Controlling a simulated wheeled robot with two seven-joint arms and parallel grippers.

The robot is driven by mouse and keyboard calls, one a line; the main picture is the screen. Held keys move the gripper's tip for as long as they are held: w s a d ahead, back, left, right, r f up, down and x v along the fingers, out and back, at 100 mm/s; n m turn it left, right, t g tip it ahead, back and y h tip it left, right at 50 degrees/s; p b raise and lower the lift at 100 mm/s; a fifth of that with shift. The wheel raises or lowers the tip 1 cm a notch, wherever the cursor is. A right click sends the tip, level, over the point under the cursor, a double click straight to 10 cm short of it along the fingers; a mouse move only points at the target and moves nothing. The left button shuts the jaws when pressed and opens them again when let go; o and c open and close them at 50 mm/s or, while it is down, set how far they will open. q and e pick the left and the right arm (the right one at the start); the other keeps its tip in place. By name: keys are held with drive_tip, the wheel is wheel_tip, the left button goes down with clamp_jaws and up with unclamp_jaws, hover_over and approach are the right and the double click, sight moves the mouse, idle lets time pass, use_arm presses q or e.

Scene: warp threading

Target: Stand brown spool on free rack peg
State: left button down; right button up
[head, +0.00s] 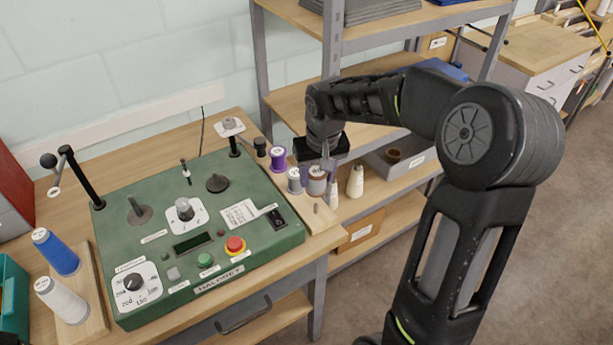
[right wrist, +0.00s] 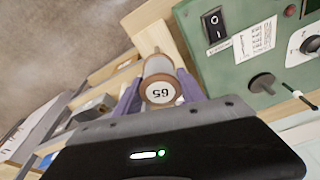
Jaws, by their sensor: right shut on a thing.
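The brown spool (head: 317,186) has brown ends and a greyish wound middle. My right gripper (head: 324,166) is shut on it from above, over the wooden rack board (head: 329,228) at the right of the green machine. In the right wrist view the brown spool (right wrist: 160,90) sits between the two purple fingers, its end label reading 65. A short bare peg (head: 317,208) stands on the board, nearer the front than the held spool. I cannot tell whether the spool touches the board. My left gripper is not in view.
A grey-white spool (head: 293,181), a purple spool (head: 278,158) and a dark spool (head: 260,146) stand in line behind the held spool. The green machine (head: 215,262) is close on the left.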

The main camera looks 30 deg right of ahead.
sight(316, 196)
drive_tip(key=shift+f, duration=0.1)
idle(0.4)
drive_tip(key=shift+s+b+x, duration=0.2)
drive_tip(key=shift+b+x, duration=0.55)
drive_tip(key=shift+x, duration=0.3)
drive_tip(key=shift+s+b+x, duration=0.2)
drive_tip(key=shift+b+x, duration=0.5)
drive_tip(key=shift+x, duration=0.3)
drive_tip(key=shift+a+f+b, duration=0.15)
drive_tip(key=shift+f+b, duration=1.2)
drive_tip(key=shift+f, duration=0.25)
drive_tip(key=shift+f+b, duration=0.65)
drive_tip(key=shift+f, duration=0.1)
drive_tip(key=o, duration=1.2)
